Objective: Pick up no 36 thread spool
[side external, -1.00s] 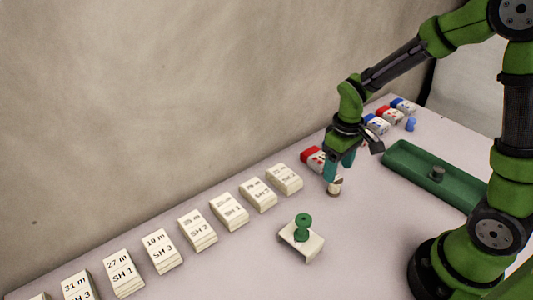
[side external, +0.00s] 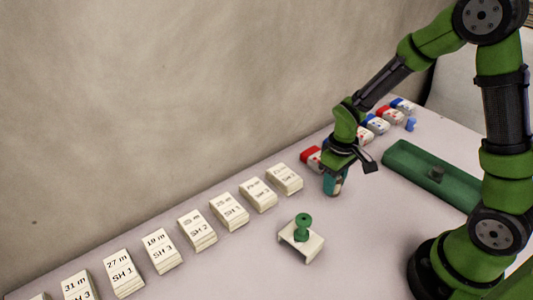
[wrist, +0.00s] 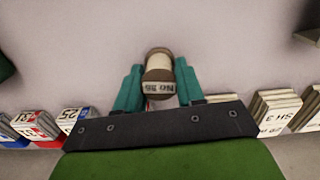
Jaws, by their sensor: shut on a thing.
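The thread spool (wrist: 159,66) stands between the two teal fingers of my gripper (wrist: 157,85) in the wrist view. It has brown ends, pale thread and a white label that seems to read "No 36", upside down in this view. The fingers are shut on it from both sides. In the side view my gripper (side external: 333,185) is low at the table, and its fingers hide most of the spool. The spool appears to be at the table surface; I cannot tell whether it touches.
White labelled blocks (side external: 229,211) stand in a row along the wall. Red and blue-marked boxes (side external: 377,125) lie behind my gripper. A green tray (side external: 432,176) is to the right. A small white stand (side external: 300,243) with a green knob (side external: 303,226) is in front, with bare table around it.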

